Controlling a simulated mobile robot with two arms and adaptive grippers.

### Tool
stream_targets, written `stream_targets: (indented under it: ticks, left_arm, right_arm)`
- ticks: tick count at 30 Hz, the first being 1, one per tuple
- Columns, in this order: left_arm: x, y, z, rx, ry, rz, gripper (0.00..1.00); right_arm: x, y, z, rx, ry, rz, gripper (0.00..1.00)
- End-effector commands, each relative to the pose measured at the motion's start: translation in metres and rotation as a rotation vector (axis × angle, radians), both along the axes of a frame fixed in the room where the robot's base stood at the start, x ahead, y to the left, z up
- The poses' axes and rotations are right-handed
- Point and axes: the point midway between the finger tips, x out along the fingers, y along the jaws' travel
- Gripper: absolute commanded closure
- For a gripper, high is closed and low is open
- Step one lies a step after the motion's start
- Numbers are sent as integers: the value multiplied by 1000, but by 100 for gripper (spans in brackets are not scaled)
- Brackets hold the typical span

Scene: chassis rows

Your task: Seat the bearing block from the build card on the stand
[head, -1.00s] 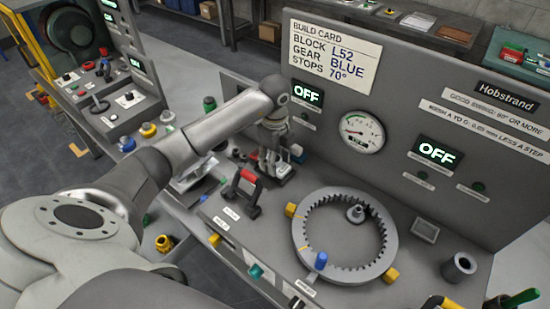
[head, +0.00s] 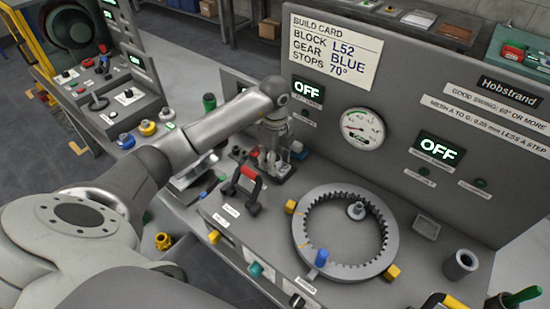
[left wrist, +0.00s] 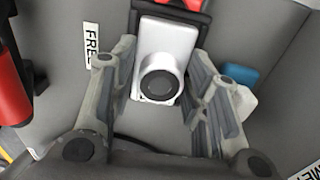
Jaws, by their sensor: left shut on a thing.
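My left gripper (head: 273,158) is over the left part of the bench, below the build card (head: 333,50). The card reads block L52, gear blue, stops 70°. In the left wrist view, my left gripper (left wrist: 163,75) has a finger on each side of a silver bearing block (left wrist: 170,42) with a round dark bore, and is shut on it. No marking on the block is readable. A black and red part (left wrist: 190,8) is at the block's far end. Whether the block rests on it, and which part is the stand, I cannot tell. My right gripper is out of view.
A red-handled lever (head: 250,175) stands just left of the gripper; its red grip also shows in the wrist view (left wrist: 12,90). A toothed ring (head: 304,250) with yellow and blue blocks lies to the right. The upright panel (head: 300,135) stands close behind.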

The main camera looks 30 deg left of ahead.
Motion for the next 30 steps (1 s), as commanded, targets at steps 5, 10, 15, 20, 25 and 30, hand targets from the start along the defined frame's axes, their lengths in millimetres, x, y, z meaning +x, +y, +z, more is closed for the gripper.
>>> stream_targets:
  ticks: [5,10,15,20,25,30]
  left_arm:
    - [1,0,-5,0,-2,1,92]
    - [1,0,-5,0,-1,1,92]
    - [0,0,-6,0,0,0,48]
    - [0,0,-6,0,0,0,32]
    - [0,0,-6,0,0,0,32]
    - [0,0,-3,0,0,0,32]
  right_arm:
    - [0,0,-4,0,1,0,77]
    - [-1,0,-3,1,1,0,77]
    - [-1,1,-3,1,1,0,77]
    - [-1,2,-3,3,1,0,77]
    - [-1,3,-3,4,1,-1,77]
    - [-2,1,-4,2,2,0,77]
